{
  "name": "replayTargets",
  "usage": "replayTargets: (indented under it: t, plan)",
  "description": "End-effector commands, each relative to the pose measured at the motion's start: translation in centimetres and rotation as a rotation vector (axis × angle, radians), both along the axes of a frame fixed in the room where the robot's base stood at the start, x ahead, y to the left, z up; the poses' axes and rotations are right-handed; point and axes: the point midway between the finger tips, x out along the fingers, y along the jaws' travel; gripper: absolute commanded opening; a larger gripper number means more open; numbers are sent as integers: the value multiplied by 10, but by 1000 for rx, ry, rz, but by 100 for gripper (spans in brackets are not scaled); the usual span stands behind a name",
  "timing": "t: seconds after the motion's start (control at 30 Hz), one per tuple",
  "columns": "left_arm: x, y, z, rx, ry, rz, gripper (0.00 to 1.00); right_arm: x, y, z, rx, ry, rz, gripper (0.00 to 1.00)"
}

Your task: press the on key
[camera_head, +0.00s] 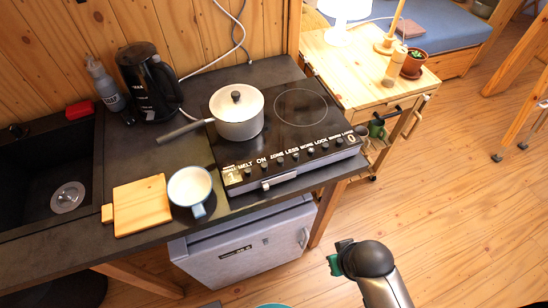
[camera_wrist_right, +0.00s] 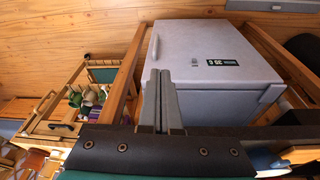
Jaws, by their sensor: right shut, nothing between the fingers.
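The cooktop (camera_head: 300,128) is a black glass hob set in the dark counter. Its front strip carries a row of small dark keys under white labels, with a lit digit at each end. The on key (camera_head: 264,167) sits under the label "ON", second from the left, beside the melt key (camera_head: 247,171). My right gripper (camera_head: 335,262) is in front of the counter, to the right of and apart from the key strip. In the right wrist view its fingers (camera_wrist_right: 160,78) are together and empty, pointing at the white fridge. My left gripper is not in view.
A lidded pot (camera_head: 237,120) stands on the hob with its handle to the left. A mug (camera_head: 190,187), wooden board (camera_head: 142,206) and kettle (camera_head: 147,82) stand left of it. A white fridge (camera_head: 246,242), also in the wrist view (camera_wrist_right: 208,60), sits under the counter. A wooden cart (camera_head: 345,62) stands right.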

Motion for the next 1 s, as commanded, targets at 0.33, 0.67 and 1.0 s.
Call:
replayTargets:
  t: [0.33,0.67,1.0]
  plan:
    - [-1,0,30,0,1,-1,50,1,-1,109,1,-40,-6,0]
    - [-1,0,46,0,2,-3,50,-2,1,174,15,-71,-1,0]
    - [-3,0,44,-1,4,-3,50,66,64,164,211,-166,81,0]
